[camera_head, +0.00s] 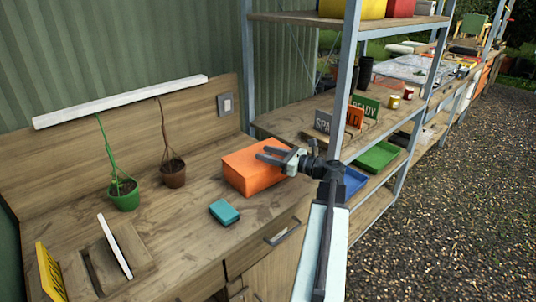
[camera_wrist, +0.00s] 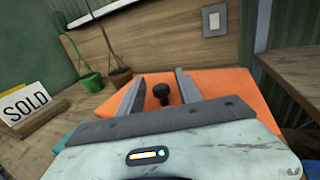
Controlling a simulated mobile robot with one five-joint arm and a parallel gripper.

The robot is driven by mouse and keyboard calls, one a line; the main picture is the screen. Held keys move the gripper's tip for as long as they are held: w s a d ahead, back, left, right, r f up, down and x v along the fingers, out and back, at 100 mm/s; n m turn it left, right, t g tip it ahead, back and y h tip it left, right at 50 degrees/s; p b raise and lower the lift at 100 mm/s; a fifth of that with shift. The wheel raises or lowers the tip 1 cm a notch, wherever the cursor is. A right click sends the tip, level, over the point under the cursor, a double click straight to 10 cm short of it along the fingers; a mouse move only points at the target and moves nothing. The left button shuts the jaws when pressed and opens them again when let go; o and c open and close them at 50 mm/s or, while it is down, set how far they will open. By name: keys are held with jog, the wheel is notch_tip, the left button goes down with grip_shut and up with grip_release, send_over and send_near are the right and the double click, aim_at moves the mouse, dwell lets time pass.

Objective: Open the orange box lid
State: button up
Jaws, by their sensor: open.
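The orange box (camera_head: 254,170) stands on the wooden bench, with its lid on as far as I can see. In the wrist view the orange lid (camera_wrist: 232,92) fills the middle, with a dark round knob (camera_wrist: 161,92) on top. My gripper (camera_head: 262,153) is open and reaches over the lid from the right. In the wrist view my gripper's two grey fingers (camera_wrist: 158,82) stand on either side of the knob, apart from it. In the head view the knob is hidden or too small to tell.
A teal block (camera_head: 224,212) lies in front of the box. A green pot (camera_head: 124,196) and a brown pot (camera_head: 173,173) with plants stand to the left. A metal shelf post (camera_head: 347,80) rises right of the box. The bench between pots and box is clear.

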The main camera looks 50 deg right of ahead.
grip_shut()
dwell(1.4)
